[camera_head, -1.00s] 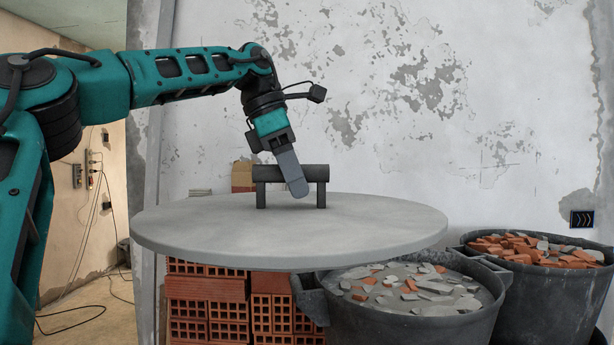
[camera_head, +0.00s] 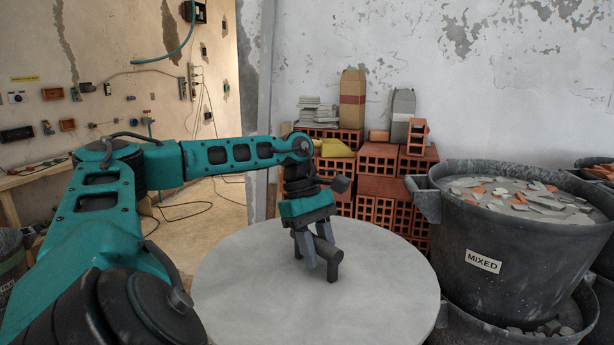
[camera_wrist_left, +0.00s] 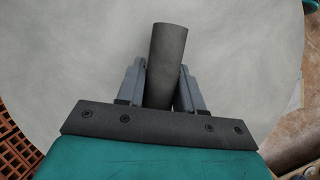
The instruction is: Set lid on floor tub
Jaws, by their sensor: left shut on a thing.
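The lid is a large round grey disc (camera_head: 250,280) with a dark bar handle (camera_head: 330,258) standing on its middle. My left gripper (camera_head: 318,260) is shut on the handle from above. In the left wrist view the two fingers lie on either side of the dark handle (camera_wrist_left: 167,60), with the pale lid (camera_wrist_left: 90,50) spread out behind it. The lid looks about level and hides what is under it. I cannot make out which tub is the floor tub. My right gripper is not in view.
A dark tub labelled MIXED (camera_head: 500,235), full of rubble, stands right of the lid, above another tub holding rubble (camera_head: 555,325). Red hollow bricks (camera_head: 375,185) are stacked behind the lid by the wall. Open floor (camera_head: 215,210) shows at the left back.

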